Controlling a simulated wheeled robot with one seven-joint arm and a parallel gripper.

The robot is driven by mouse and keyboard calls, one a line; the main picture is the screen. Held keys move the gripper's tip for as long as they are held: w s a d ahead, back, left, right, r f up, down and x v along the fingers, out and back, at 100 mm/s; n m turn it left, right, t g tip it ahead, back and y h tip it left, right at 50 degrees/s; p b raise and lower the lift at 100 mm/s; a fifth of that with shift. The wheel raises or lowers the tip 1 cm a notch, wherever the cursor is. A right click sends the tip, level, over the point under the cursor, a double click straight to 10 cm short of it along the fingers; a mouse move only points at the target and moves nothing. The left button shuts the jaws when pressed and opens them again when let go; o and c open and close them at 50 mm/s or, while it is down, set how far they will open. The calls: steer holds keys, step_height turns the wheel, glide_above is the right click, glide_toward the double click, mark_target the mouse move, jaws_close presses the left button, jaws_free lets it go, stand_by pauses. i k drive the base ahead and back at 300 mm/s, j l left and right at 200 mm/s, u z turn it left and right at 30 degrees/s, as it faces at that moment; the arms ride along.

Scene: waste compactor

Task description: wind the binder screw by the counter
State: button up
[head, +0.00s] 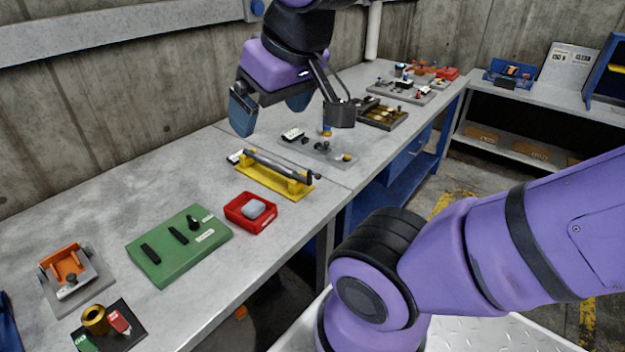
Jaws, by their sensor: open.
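A yellow stand (270,184) on the bench carries a long dark grey rod (278,165) lying lengthwise, which looks like the binder screw. A small white-and-dark piece (236,156) sits at its left end; I cannot read it or tell if it is the counter. A grey plate (335,153) behind it has knobs and another small dark-and-white block (293,135). My gripper (270,112) is above the bench, higher than the yellow stand, with its blue fingers apart and nothing between them. It touches nothing that I can see.
A red tray (241,222) with a grey lump, a green board (165,262) and an orange-and-grey fixture (92,282) stand nearer. A tray of brass-coloured parts (384,117) lies farther back. A concrete wall bounds the bench's left. Bare bench lies left of the yellow stand.

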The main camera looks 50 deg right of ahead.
mark_target(275, 166)
steer(key=z, duration=0.45)
steer(key=j+z, duration=0.3)
steer(key=k+j+z, duration=0.25)
steer(key=j, duration=0.15)
steer(key=j+z, duration=0.3)
steer(key=k+j, duration=0.25)
steer(key=j, duration=0.15)
steer(key=k+j+z, duration=0.1)
steer(key=k+j, duration=0.15)
steer(key=j, duration=0.15)
steer(key=k+j, duration=0.25)
steer(key=j, duration=0.15)
steer(key=i+l+u, duration=0.2)
steer(key=i+l, duration=0.2)
steer(key=l, duration=0.25)
